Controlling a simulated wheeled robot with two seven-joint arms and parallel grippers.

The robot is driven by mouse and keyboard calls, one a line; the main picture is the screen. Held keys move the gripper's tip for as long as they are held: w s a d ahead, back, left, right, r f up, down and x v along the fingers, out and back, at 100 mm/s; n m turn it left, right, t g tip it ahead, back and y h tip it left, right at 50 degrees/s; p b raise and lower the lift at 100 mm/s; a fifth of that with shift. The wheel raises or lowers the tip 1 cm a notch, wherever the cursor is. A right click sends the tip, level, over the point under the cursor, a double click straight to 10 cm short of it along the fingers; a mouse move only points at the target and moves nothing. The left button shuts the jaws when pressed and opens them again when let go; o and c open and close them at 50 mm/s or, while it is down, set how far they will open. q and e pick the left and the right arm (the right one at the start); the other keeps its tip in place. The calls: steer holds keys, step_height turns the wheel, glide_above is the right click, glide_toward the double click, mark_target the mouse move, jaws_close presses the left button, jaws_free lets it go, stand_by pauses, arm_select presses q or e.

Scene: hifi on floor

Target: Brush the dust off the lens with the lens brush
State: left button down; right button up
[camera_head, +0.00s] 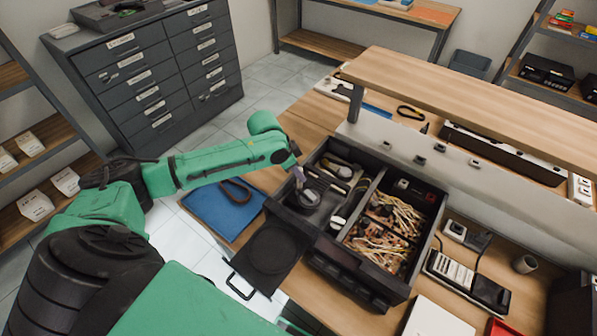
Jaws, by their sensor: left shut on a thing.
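My left gripper (296,168) reaches in from the left over the workbench and is shut on a small, slim thing, which looks like the lens brush (300,181), pointing down. Just below it is a round black piece with a pale grey round face (308,196), which looks like the lens, at the left part of the open black case. The brush tip is close to the lens; I cannot tell whether they touch. Most of the brush is hidden by the gripper or too small to make out. My right gripper is not in view.
The open black case (374,291) holds tools and a compartment of tangled wires (392,222). A black square with a round pad (272,249) lies in front. A blue mat (222,211) lies to the left. A raised wooden shelf (470,95) runs behind the case.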

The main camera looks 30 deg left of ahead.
arm_select(q)
steer(key=shift+f, duration=0.25)
stand_by(0.5)
steer(key=shift+s+a+p, duration=0.15)
steer(key=shift+s+p, duration=0.75)
steer(key=shift+s, duration=0.05)
steer(key=shift+r+p, duration=0.25)
steer(key=shift+p, duration=0.35)
steer(key=shift+w+p, duration=0.15)
steer(key=shift+p, duration=0.2)
steer(key=shift+f, duration=0.25)
stand_by(1.1)
steer(key=shift+w, duration=0.1)
steer(key=shift+w+b, duration=0.4)
steer(key=shift+w, duration=0.4)
